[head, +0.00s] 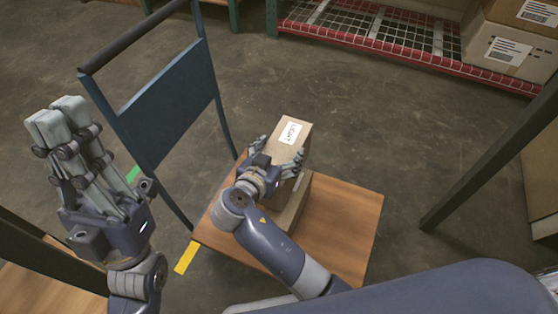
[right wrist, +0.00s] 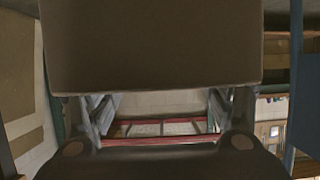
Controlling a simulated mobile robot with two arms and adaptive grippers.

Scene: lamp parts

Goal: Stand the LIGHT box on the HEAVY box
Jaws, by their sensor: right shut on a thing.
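The LIGHT box (head: 292,137) is a tall tan carton with a white label reading LIGHT. My right gripper (head: 276,158) is shut on it, one finger on each side. A wider, lower tan box (head: 291,211) is on the cart deck below the LIGHT box; my gripper and arm partly cover it and no label on it shows. I cannot tell whether the two boxes touch. In the right wrist view the brown box face (right wrist: 150,45) fills the top, between the fingers. My left gripper (head: 60,118) is raised at the left, empty, with its fingertips together.
The boxes are over a cart with a wooden deck (head: 345,215) and a blue upright handle panel (head: 170,112). A red-edged wire shelf (head: 400,45) with cartons (head: 507,50) stands at the back right. The deck's right part and the floor behind are clear.

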